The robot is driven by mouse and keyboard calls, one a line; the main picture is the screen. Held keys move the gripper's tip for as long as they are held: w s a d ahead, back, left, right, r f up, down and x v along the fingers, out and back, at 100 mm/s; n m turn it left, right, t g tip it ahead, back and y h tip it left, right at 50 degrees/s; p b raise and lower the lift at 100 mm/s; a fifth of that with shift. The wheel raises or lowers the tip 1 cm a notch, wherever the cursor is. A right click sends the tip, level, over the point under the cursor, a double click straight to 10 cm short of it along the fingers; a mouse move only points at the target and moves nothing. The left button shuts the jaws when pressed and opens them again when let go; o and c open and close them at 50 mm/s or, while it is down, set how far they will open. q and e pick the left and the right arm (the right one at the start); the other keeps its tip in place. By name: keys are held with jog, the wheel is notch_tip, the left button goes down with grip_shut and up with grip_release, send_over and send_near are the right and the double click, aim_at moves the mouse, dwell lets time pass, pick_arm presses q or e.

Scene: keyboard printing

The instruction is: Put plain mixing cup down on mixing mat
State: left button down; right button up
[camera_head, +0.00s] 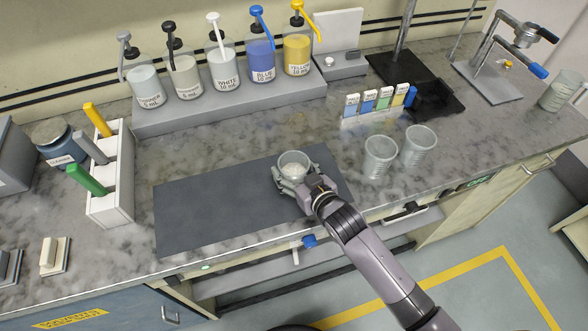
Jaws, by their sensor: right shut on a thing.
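The plain mixing cup (293,161) is a small clear cup with some whitish content. My right gripper (291,176) is shut on it and holds it roughly upright over the right part of the mixing mat (205,209). The mat is a dark grey rectangle at the counter's front. I cannot tell whether the cup's base touches the mat, because the gripper hides it. My left gripper is not in view.
Two clear cups (379,157) stand right of the mat. Pump bottles (260,60) stand on a grey riser (232,101) behind. A white rack (108,185) with coloured-handled tools stands left of the mat. The mat's left and middle are bare.

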jog(key=shift+f, duration=0.15)
jog(key=o, duration=1.2)
jog(key=shift+o, duration=0.2)
jog(key=shift+r, duration=0.2)
jog(key=b+v, duration=0.1)
jog(key=v, duration=1)
jog(key=shift+s+d, duration=0.1)
jog(key=shift+s+d+r, duration=0.15)
jog(key=shift+s, duration=0.2)
